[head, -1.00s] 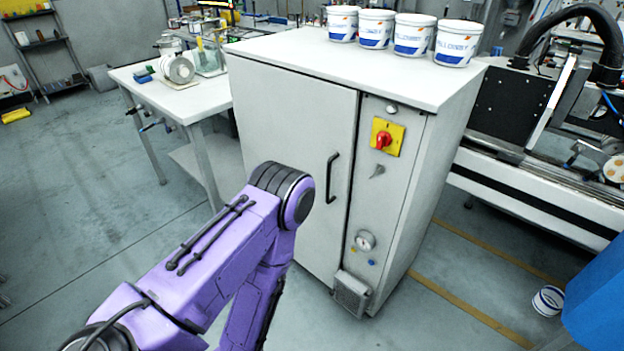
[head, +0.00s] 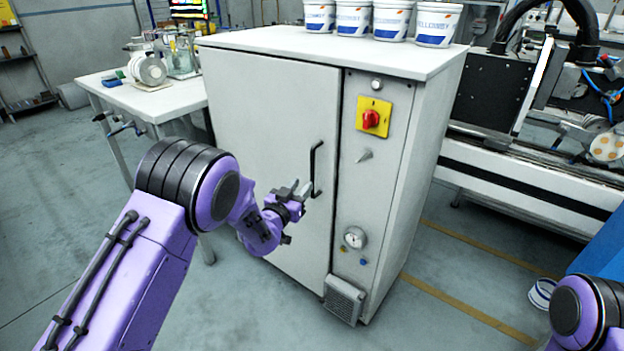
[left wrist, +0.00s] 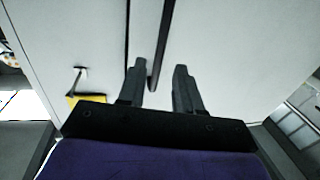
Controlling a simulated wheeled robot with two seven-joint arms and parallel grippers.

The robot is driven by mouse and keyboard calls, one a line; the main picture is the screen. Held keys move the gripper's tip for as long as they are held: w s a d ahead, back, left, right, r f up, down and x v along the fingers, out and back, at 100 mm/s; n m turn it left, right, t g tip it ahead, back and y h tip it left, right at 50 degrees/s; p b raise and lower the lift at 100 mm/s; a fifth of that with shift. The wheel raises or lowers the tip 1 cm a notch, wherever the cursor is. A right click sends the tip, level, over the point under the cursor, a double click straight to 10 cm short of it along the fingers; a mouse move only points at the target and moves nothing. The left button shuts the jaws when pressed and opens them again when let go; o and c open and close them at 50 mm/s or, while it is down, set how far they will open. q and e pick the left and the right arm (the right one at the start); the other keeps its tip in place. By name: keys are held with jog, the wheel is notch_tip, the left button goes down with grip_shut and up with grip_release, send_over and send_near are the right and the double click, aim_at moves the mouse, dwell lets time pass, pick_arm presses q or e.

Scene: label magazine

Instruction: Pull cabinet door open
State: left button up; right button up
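The pale grey cabinet door (head: 270,120) looks shut against its frame. Its black bar handle (head: 315,168) stands upright near the door's right edge. My left gripper (head: 298,188) is at the handle's lower half, just left of it in the head view. In the left wrist view the left gripper (left wrist: 158,82) has its two dark fingers apart, and the handle (left wrist: 162,45) shows between them. I cannot tell whether the fingers touch the bar. Part of my right arm is at the lower right; its gripper is out of view.
Right of the door is a panel with a red switch on a yellow plate (head: 371,117), a gauge (head: 355,237) and a vent box (head: 344,299). White buckets (head: 354,18) stand on top. A table (head: 165,102) stands left of the cabinet. The floor in front is clear.

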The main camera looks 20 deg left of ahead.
aim_at(312, 175)
pick_arm(q)
jog(key=w, duration=0.5)
jog(key=w+d, duration=0.1)
jog(key=w, duration=0.2)
jog(key=shift+d+f, duration=0.1)
jog(key=shift+c, duration=0.3)
grip_shut()
